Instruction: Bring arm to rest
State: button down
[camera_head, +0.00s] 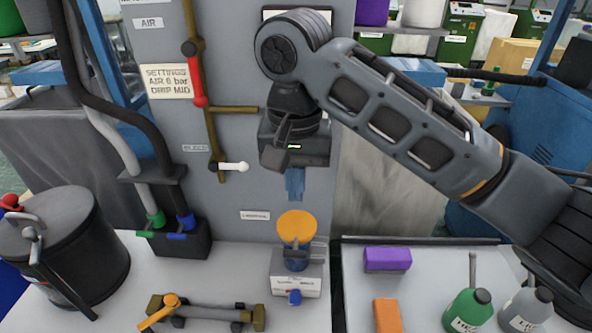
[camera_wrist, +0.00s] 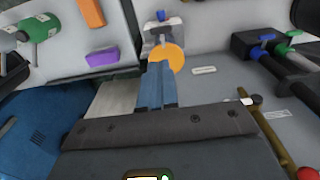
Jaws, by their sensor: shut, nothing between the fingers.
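My gripper (camera_head: 294,184) hangs from my arm in front of the grey panel, pointing down. Its blue fingers are together with nothing between them, and they show in the wrist view (camera_wrist: 156,88). Below it, apart from the fingertips in the head view, is a round orange disc (camera_head: 296,227) on top of a small unit with a white base (camera_head: 297,283) and a blue knob. The orange disc also shows just beyond the fingers in the wrist view (camera_wrist: 168,56).
A red-handled valve (camera_head: 199,86) and a white-handled valve (camera_head: 234,166) sit on the panel pipes. A black canister (camera_head: 65,245) stands left. A brass fitting (camera_head: 205,315) lies in front. At right are a purple block (camera_head: 387,259), an orange block (camera_head: 387,315) and a green bottle (camera_head: 468,310).

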jog(key=s+a+f+m+t+y, duration=0.1)
jog(key=s+a+f+t+y, duration=0.4)
jog(key=s+a+f+y, duration=0.6)
jog(key=s+d+f+m+t+h, duration=0.2)
jog(key=s+d+f+t+h, duration=0.15)
jog(key=s+d, duration=0.4)
jog(key=s+d+f+m+t+h, duration=0.25)
jog(key=s+d+t, duration=0.2)
jog(key=d, duration=0.65)
jog(key=s+d+r+n+h, duration=0.2)
jog(key=s+d+r+n, duration=0.1)
jog(key=s+d, duration=0.4)
jog(key=s+d+r+n+t+h, duration=0.1)
jog(key=s+d+r+n+h, duration=0.2)
jog(key=s, duration=0.7)
jog(key=d+r, duration=0.2)
jog(key=d, duration=0.2)
jog(key=shift+s+d+r, duration=0.2)
jog(key=shift+d+r, duration=0.2)
jog(key=c, duration=1.8)
grip_release()
